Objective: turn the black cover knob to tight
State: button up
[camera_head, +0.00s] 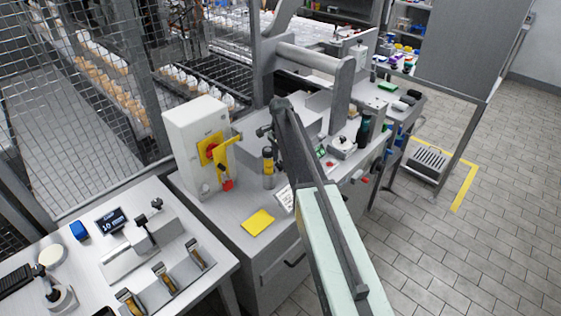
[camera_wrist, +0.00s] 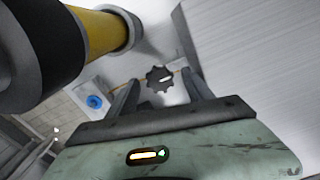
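The black cover knob (camera_wrist: 159,79) shows in the wrist view as a small, toothed disc with a pale pointer mark, on a light grey surface. My gripper (camera_wrist: 160,76) is open, with one dark finger to the left of the knob and one to the right. Gaps show between the knob and both fingers; I cannot tell how far the fingertips are from the surface. In the head view the end of my arm (camera_head: 265,131) is by the grey machine housing, and I cannot make out the knob there.
A yellow and black cylinder (camera_wrist: 98,34) looms close at the upper left of the wrist view; it stands on the bench in the head view (camera_head: 268,168). A white switch box (camera_head: 186,130) with a yellow-red switch stands left of my arm. A blue ring (camera_wrist: 95,101) lies lower left.

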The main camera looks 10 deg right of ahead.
aim_at(280, 163)
notch_tip(280, 163, up, 8)
jog(key=p, duration=0.7)
jog(key=shift+f+p, duration=0.1)
jog(key=shift+p, duration=0.3)
